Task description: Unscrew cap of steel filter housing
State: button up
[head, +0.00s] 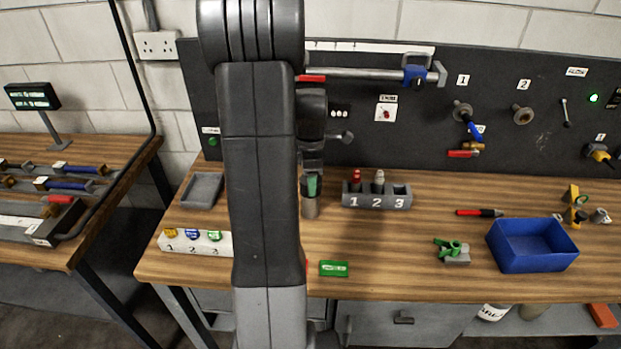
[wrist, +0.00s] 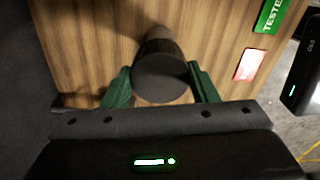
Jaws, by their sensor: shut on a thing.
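The steel filter housing (head: 310,208) stands upright on the wooden bench, just right of my arm in the head view. In the wrist view its round dark cap end (wrist: 160,82) faces the camera, between my green fingers. My gripper (head: 312,186) points down over the housing, and one green finger shows at its upper part. In the wrist view my gripper (wrist: 161,84) has one finger on each side of the cap and is shut on it. The line between cap and body cannot be made out.
A grey holder (head: 376,202) numbered 1 to 3 stands close right of the housing. A green card (head: 334,268) lies near the bench's front edge. A blue bin (head: 530,262) and a green clamp-like part (head: 449,246) are further right. A grey tray (head: 202,189) lies left of my arm.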

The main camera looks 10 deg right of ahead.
jog(key=shift+r+p, duration=0.45)
jog(key=shift+r, duration=0.3)
jog(key=shift+r, duration=0.15)
jog(key=shift+r+p, duration=1.35)
jog(key=shift+r, duration=1.1)
